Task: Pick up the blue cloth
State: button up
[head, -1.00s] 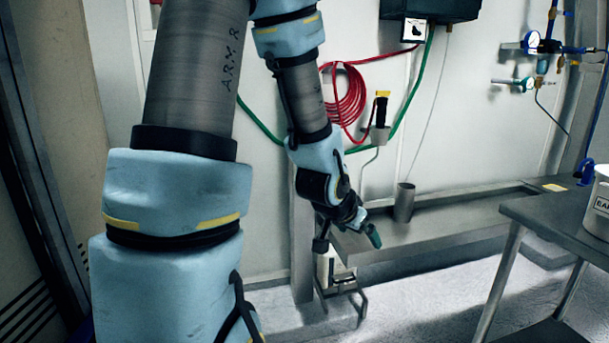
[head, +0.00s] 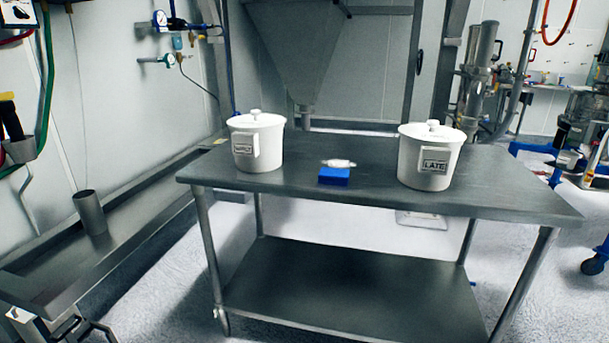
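A small blue folded cloth (head: 334,177) lies on the dark metal table (head: 300,197), near its front edge and between two white lidded tubs. A small white item (head: 339,163) lies just behind the cloth, perhaps touching it; I cannot tell. My gripper and arm are out of the current view, so I cannot see whether the gripper is open or shut.
The left white tub (head: 257,146) and the right white tub labelled "LATE" (head: 430,160) stand either side of the cloth. A metal hopper (head: 300,55) hangs behind the table. A trough bench (head: 125,225) with a metal cup (head: 90,212) is at left. Table top in front of the cloth is clear.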

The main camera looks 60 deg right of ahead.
aim_at(341, 176)
jog(key=z, duration=2.05)
jog(key=i+u, duration=0.2)
jog(key=i, duration=0.65)
jog(key=i+l+u, duration=0.15)
jog(key=i, duration=0.65)
